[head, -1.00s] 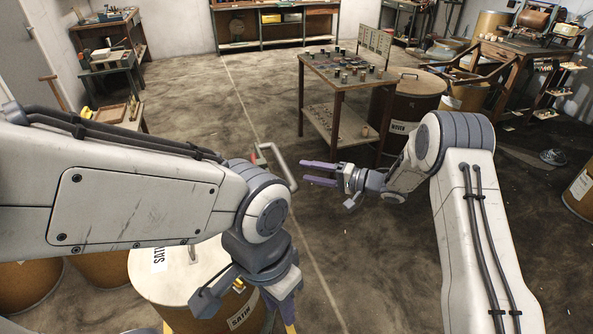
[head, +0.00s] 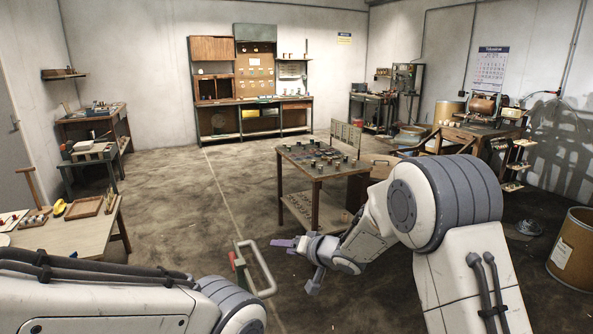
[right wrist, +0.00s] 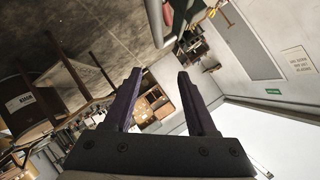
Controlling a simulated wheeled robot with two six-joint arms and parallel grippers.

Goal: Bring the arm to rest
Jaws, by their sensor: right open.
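My right arm (head: 440,205) comes in from the right of the head view, bent at a large joint. My right gripper (head: 284,243) points left over the floor, in front of the dark table. Its purple fingers are apart, and the right wrist view shows the open jaws (right wrist: 158,78) with nothing between them. My left arm (head: 100,300) lies along the bottom left of the head view. My left gripper is outside the picture.
A dark table (head: 318,172) with several small spools stands in the middle. A wooden bench (head: 85,225) is at the left, and a brown drum (head: 575,250) at the right. A workbench (head: 252,115) stands at the back wall. The floor (head: 190,210) between is clear.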

